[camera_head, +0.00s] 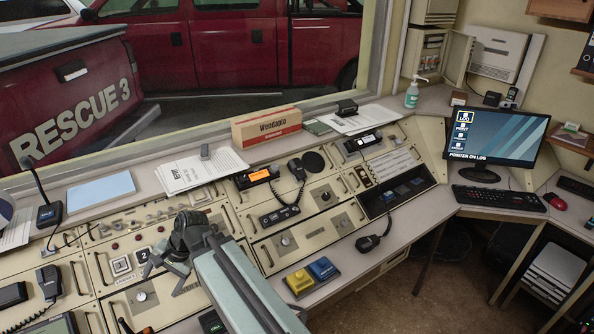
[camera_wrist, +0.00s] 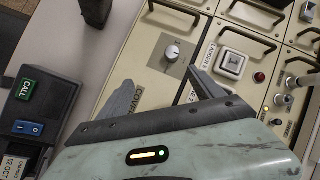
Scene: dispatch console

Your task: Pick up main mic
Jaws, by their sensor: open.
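Several microphones show in the head view, and I cannot tell which is the main mic. A black gooseneck desk mic (camera_head: 49,214) stands upright at the left. A black hand mic with a coiled cord (camera_head: 48,281) is at the far left. Another hand mic (camera_head: 297,169) hangs beside the orange-lit radio. A third hand mic (camera_head: 367,243) lies near the console's front edge. My gripper (camera_head: 166,279) is open and empty over the left-middle panel, apart from all of these. In the wrist view its open fingers (camera_wrist: 160,78) are over the panel near a knob.
A CALL box (camera_wrist: 28,88) is at the left of the wrist view; a dark upright object (camera_wrist: 95,10), cut off, is at the top. Yellow (camera_head: 300,282) and blue (camera_head: 323,268) buttons sit at the front edge. A carton (camera_head: 266,126) and papers (camera_head: 200,170) line the ledge.

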